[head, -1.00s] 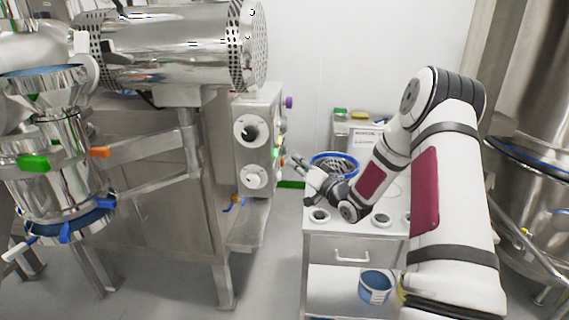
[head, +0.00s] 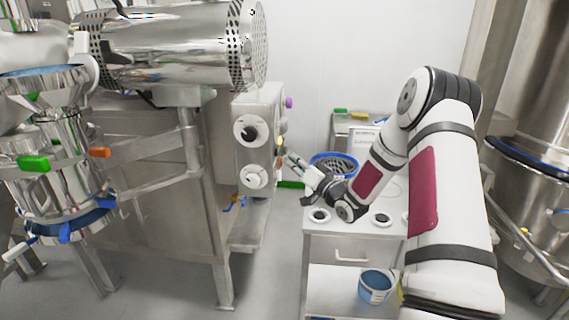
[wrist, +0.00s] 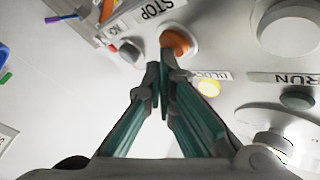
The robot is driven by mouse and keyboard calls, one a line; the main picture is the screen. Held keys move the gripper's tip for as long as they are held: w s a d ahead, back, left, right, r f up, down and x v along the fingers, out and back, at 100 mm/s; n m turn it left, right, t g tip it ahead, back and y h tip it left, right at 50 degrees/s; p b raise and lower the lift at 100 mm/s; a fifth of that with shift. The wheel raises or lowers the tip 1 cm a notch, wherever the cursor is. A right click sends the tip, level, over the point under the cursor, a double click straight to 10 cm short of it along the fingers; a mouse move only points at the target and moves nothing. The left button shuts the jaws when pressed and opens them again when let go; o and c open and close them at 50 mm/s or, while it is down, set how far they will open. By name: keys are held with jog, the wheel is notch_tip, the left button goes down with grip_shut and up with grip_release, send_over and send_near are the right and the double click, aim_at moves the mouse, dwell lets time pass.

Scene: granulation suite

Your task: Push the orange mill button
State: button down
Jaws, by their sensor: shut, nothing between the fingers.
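The orange button (wrist: 176,42) sits on the pale control panel (wrist: 225,50) in the wrist view, beside the STOP label. My gripper (wrist: 163,68) is shut and empty, and its fingertips reach up to the lower left edge of the button in the picture. I cannot tell whether they touch it. In the head view my gripper (head: 289,157) is at the right side of the mill's control box (head: 257,135). The orange button cannot be made out there.
A white cart (head: 345,245) with a blue-rimmed basket (head: 334,160) stands below my arm.

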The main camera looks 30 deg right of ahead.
dwell(0.4)
jog(key=shift+s+d+p, duration=0.3)
jog(key=shift+s+d, duration=0.2)
jog(key=shift+d, duration=0.2)
jog(key=shift+d, duration=0.1)
jog(key=s+d, duration=0.1)
jog(key=d, duration=0.1)
jog(key=s+d+p, duration=0.1)
jog(key=d, duration=0.1)
jog(key=shift+s, duration=0.4)
dwell(0.7)
